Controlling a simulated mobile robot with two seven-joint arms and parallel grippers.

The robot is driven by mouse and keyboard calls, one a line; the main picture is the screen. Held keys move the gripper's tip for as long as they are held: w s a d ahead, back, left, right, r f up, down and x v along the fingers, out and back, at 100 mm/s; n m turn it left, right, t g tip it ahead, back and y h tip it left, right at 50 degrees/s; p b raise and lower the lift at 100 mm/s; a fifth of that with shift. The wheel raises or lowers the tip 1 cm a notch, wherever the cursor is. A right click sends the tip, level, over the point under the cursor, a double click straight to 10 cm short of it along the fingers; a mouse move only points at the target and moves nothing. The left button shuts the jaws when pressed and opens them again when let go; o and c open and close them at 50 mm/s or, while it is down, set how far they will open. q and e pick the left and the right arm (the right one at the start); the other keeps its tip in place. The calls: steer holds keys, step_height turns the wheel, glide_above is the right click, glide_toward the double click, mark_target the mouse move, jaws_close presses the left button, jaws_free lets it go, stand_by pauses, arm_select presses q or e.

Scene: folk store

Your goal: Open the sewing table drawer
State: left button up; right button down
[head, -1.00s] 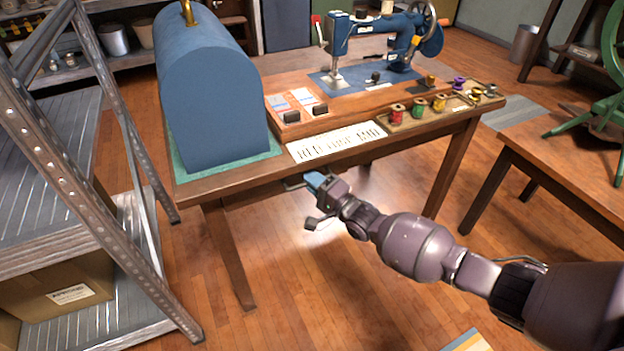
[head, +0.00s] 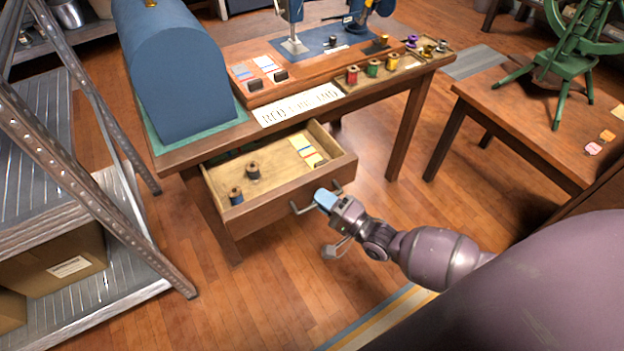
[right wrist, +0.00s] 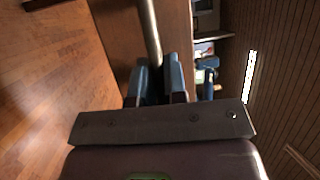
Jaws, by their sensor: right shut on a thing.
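The sewing table (head: 196,150) stands in the head view with its drawer (head: 268,213) pulled well out of the front. Inside the drawer are two dark spools (head: 252,171) and some small coloured cards (head: 305,150). A metal bar handle (head: 299,210) runs along the drawer front. My right gripper (head: 324,199) is shut on the handle near its middle. In the right wrist view, the handle bar (right wrist: 150,40) passes between the two blue fingers (right wrist: 158,82). My left gripper is not in view.
A blue domed case (head: 180,70), a sewing machine base (head: 320,60) and a tray of spools (head: 400,68) sit on the table top. A metal shelf (head: 95,190) stands close on the left. Another wooden table (head: 510,115) is on the right. Floor below the drawer is clear.

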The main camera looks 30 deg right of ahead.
steer(key=shift+s, duration=1.75)
steer(key=c, duration=1.5)
jaws_free()
steer(key=shift+o, duration=0.2)
steer(key=shift+d, duration=0.1)
steer(key=v, duration=1)
steer(key=shift+s+p, duration=0.3)
steer(key=shift+s, duration=0.1)
steer(key=shift+d, duration=0.15)
